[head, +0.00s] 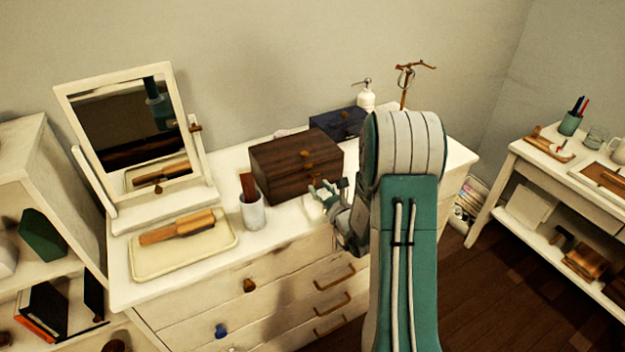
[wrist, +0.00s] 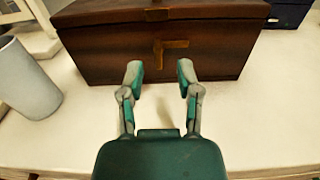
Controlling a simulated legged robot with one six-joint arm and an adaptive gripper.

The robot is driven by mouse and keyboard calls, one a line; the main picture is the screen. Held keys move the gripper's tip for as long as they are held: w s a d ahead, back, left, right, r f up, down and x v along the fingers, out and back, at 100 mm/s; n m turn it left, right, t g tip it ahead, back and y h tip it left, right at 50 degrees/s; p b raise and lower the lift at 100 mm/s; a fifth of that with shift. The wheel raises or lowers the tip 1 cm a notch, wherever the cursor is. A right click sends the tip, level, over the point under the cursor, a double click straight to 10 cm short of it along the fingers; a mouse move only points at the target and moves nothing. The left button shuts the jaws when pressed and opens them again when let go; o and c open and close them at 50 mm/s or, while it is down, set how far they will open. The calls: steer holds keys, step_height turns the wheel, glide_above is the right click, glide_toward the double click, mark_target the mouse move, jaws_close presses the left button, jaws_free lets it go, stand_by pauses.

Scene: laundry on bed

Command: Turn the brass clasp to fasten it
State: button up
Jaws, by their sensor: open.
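A dark brown wooden box (head: 285,172) with a shut lid stands on the white dresser, and it also shows in the wrist view (wrist: 100,52). In the head view my gripper (head: 330,188) is in front of the box, partly hidden by my arm.
A white cup (head: 252,211) with a wooden item stands left of the box. A tray (head: 185,262) with a brush and a mirror (head: 130,125) are further left. A dark blue box (head: 338,123) and a pump bottle (head: 365,97) stand behind. The dresser top before the box is clear.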

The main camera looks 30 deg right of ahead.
mark_target(313, 182)
steer(key=w, duration=0.3)
steer(key=shift+w+a, duration=0.3)
steer(key=shift+w, duration=0.05)
steer(key=shift+w+d, duration=0.15)
steer(key=shift+w, duration=0.15)
jaws_close()
